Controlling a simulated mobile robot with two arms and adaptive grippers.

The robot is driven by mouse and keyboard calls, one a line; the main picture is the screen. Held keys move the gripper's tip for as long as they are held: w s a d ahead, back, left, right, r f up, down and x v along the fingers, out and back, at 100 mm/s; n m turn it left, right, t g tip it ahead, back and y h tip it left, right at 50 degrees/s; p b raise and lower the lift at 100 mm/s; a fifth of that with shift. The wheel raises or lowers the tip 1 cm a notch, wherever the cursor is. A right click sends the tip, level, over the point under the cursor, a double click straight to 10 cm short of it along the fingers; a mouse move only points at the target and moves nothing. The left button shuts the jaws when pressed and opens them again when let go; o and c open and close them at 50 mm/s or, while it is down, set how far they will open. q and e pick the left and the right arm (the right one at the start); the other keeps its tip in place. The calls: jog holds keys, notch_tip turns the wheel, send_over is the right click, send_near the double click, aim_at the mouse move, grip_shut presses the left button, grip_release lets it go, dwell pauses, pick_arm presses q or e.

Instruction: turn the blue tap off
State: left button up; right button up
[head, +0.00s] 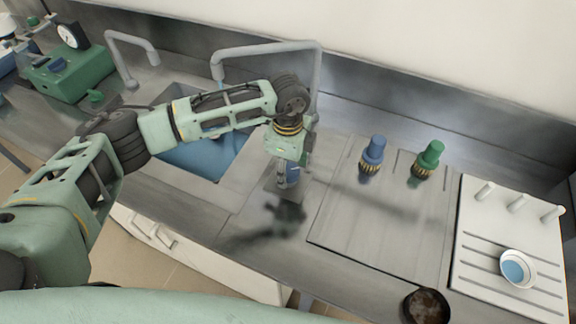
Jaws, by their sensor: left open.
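The blue tap (373,150) stands upright on the steel worktop, with a blue cap above a black and yellow ribbed collar. A green tap (428,158) of the same shape stands to its right. My left gripper (287,182) points down over the worktop, to the left of the blue tap and apart from it. It is open. A small bluish patch shows at its fingers; I cannot tell what it is. My right gripper is not in view.
A sink (205,155) with a grey faucet (265,48) lies behind and left of my left arm. A white rack (500,250) with pegs holds a small bowl (517,268) at the right. A dark round dish (427,307) sits at the front edge.

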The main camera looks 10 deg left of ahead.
pick_arm(q)
jog(key=shift+c, duration=0.6)
jog(key=shift+w, duration=0.1)
jog(key=c, duration=1)
jog(key=shift+f, duration=0.1)
jog(key=shift+f+m+b, duration=0.15)
jog(key=shift+m+b, duration=0.65)
jog(key=shift+b, duration=0.05)
jog(key=shift+m+b, duration=1)
jog(key=shift+m, duration=0.2)
jog(key=shift+a+m+b, duration=0.1)
jog(key=shift+m+b, duration=1.4)
jog(key=shift+m, duration=0.3)
jog(key=shift+r, duration=0.2)
jog(key=shift+w, duration=0.1)
